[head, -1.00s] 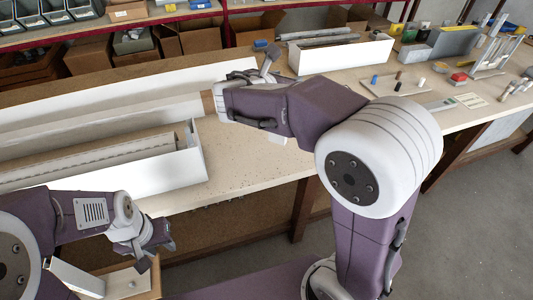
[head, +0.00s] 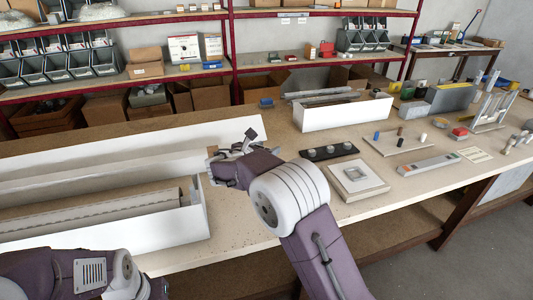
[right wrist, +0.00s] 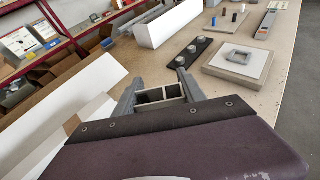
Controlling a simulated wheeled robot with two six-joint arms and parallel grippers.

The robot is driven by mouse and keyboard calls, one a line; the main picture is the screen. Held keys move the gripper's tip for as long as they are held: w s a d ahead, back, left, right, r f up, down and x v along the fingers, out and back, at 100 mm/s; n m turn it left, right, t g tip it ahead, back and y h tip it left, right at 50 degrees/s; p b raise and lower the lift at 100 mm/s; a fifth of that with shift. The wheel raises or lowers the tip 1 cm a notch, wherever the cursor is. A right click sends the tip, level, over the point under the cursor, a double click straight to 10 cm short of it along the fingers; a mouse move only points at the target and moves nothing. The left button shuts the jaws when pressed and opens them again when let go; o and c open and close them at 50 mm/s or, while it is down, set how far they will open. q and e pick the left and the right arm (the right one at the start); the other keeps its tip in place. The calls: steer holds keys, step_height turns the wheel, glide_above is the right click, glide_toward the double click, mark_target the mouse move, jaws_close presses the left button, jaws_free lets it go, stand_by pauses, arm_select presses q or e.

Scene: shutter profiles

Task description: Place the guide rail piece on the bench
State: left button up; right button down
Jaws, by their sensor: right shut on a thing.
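My right gripper (head: 246,146) is above the bench (head: 235,215), by the right end of the long white boxes. In the right wrist view its two grey fingers (right wrist: 160,92) are shut on a short grey hollow profile with a dividing wall, the guide rail piece (right wrist: 158,101). The piece is hard to make out in the head view. It appears held above the bench top, though the exact gap cannot be told. My left arm shows at the bottom left of the head view, and its fingers are out of the picture.
A long white open box (head: 150,236) with long profiles lies at the left. A white box (head: 345,115) with grey profiles stands at the back. A black strip with knobs (head: 330,152) and a square board (head: 372,188) lie to the right. Bare bench lies in front.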

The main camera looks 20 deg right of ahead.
steer(key=shift+w+f, duration=0.1)
steer(key=shift+f, duration=0.85)
steer(key=c, duration=0.7)
jaws_free()
steer(key=v, duration=1.2)
